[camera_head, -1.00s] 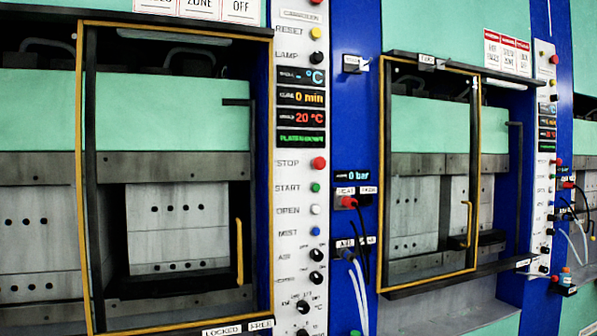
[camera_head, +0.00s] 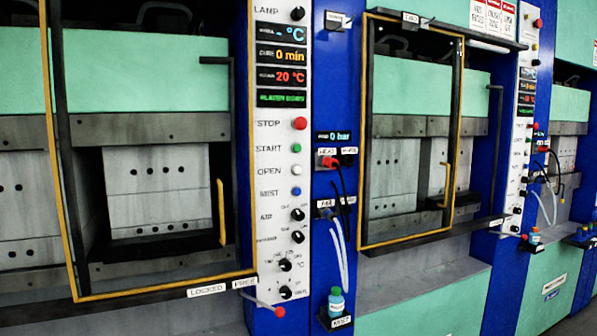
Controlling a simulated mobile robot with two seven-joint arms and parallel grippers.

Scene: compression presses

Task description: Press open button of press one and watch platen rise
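The nearest press (camera_head: 140,85) fills the left side, behind a yellow-framed guard door (camera_head: 220,212). I see no label naming it press one. Its control panel (camera_head: 282,110) has a white button (camera_head: 296,171) beside the word OPEN, below the green START button (camera_head: 296,148) and red STOP button (camera_head: 299,124). Inside, a pale block with dark holes (camera_head: 165,185) sits beneath a grey upper plate (camera_head: 150,127). The green status display (camera_head: 281,98) is lit; its text is blurred and seems to concern the platen. Neither of my grippers is in view.
A second press with a yellow-framed guard (camera_head: 455,120) stands to the right, with another beyond it. Between the first two, a blue column (camera_head: 328,80) carries hoses (camera_head: 340,255) and a small bottle (camera_head: 336,302). LOCKED and FREE labels (camera_head: 222,287) sit below the near door.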

